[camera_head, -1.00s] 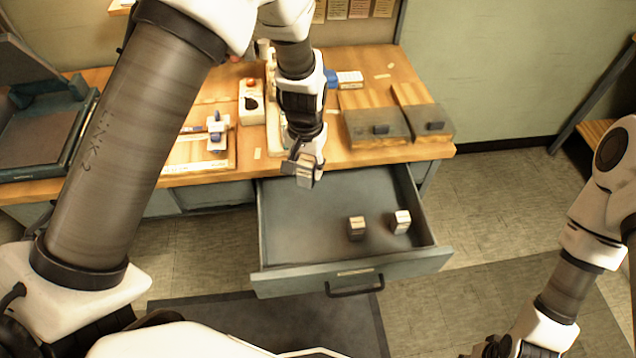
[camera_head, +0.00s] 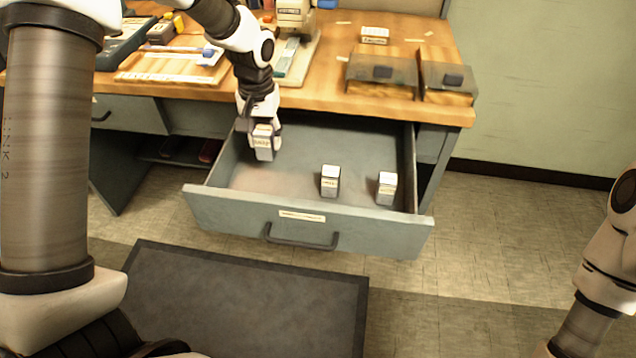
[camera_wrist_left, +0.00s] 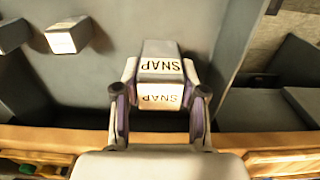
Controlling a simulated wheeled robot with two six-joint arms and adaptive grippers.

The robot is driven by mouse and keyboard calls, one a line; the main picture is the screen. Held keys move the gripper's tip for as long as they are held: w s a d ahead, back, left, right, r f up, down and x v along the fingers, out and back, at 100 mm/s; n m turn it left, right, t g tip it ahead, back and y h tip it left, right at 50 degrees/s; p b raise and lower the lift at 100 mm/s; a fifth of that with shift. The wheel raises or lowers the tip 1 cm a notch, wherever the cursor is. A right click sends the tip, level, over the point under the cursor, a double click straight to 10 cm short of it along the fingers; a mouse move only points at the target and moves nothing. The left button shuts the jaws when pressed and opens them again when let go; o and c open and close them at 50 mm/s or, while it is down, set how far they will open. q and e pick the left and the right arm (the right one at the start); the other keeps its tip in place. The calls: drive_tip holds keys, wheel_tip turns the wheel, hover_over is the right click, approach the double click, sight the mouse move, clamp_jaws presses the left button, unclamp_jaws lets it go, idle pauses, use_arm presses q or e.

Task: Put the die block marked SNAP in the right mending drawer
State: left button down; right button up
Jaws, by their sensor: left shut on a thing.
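The die block marked SNAP (camera_head: 263,145) is a small grey block with white labels. The left wrist view shows it close up (camera_wrist_left: 160,68), with SNAP readable on two faces. My left gripper (camera_wrist_left: 160,95) is shut on it, one finger on each side. In the head view, my left gripper (camera_head: 261,128) points down inside the left part of the open drawer (camera_head: 290,222). I cannot tell whether the block touches the drawer floor. My right gripper is outside the frames; only part of my right arm shows at the right edge.
Two other die blocks stand in the drawer, one near the middle (camera_head: 330,181) and one at the right (camera_head: 386,188). The drawer floor between them and my left gripper is clear. The wooden bench top (camera_head: 330,100) lies behind, with two lidded boxes (camera_head: 380,75) at its right.

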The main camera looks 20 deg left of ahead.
use_arm(q)
wheel_tip(320, 180, down, 10)
drive_tip(key=shift+s+a+b, duration=0.1)
drive_tip(key=shift+b, duration=0.4)
drive_tip(key=shift+f, duration=0.1)
drive_tip(key=c, duration=0.7)
unclamp_jaws()
drive_tip(key=shift+f, duration=0.1)
drive_tip(key=shift+o, duration=0.2)
wheel_tip(320, 180, up, 12)
drive_tip(key=shift+r+p, duration=0.25)
drive_tip(key=shift+p, duration=0.65)
